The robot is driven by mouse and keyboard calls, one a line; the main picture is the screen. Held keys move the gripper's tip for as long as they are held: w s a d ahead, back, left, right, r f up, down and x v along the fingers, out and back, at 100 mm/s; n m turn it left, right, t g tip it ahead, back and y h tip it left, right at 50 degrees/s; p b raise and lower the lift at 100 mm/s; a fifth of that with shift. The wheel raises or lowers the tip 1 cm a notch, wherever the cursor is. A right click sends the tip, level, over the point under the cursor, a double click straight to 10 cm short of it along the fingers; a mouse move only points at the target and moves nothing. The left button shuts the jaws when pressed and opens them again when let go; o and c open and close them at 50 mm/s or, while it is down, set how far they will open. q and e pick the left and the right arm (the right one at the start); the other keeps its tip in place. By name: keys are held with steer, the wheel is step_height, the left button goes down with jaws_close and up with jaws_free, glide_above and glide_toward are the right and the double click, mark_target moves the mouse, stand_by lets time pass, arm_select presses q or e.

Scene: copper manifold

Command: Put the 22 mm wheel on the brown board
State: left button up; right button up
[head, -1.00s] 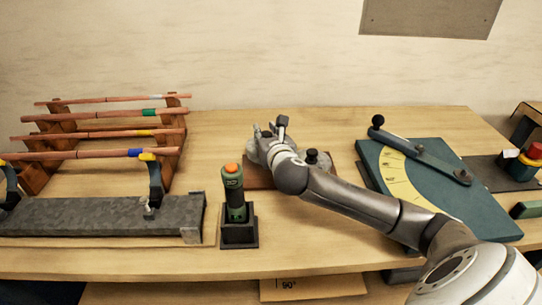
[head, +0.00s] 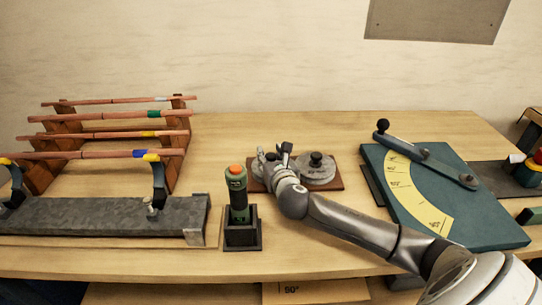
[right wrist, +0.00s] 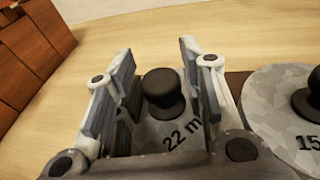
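The 22 mm wheel, a mottled grey disc with a black knob (right wrist: 162,88), is in the right wrist view, its "22 m" lettering partly cut off by my gripper. In the head view it is mostly hidden behind my right gripper (head: 274,155). It appears to rest on the left part of the brown board (head: 335,184). My right gripper (right wrist: 160,90) is open, its fingers on either side of the knob with small gaps. The grey 15 mm wheel (head: 318,172) sits on the board's right part, also in the right wrist view (right wrist: 275,105). My left gripper is out of view.
A green tool with an orange top (head: 236,185) stands in a black holder left of my right arm. A teal plate with a yellow scale and lever (head: 470,215) lies to the right. A rack of copper pipes (head: 115,135) and a grey bar (head: 100,215) are at left.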

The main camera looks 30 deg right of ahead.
steer(key=shift+o, duration=0.6)
steer(key=shift+r, duration=0.15)
steer(key=v, duration=1.1)
steer(key=shift+s+a, duration=0.15)
steer(key=shift+s, duration=0.35)
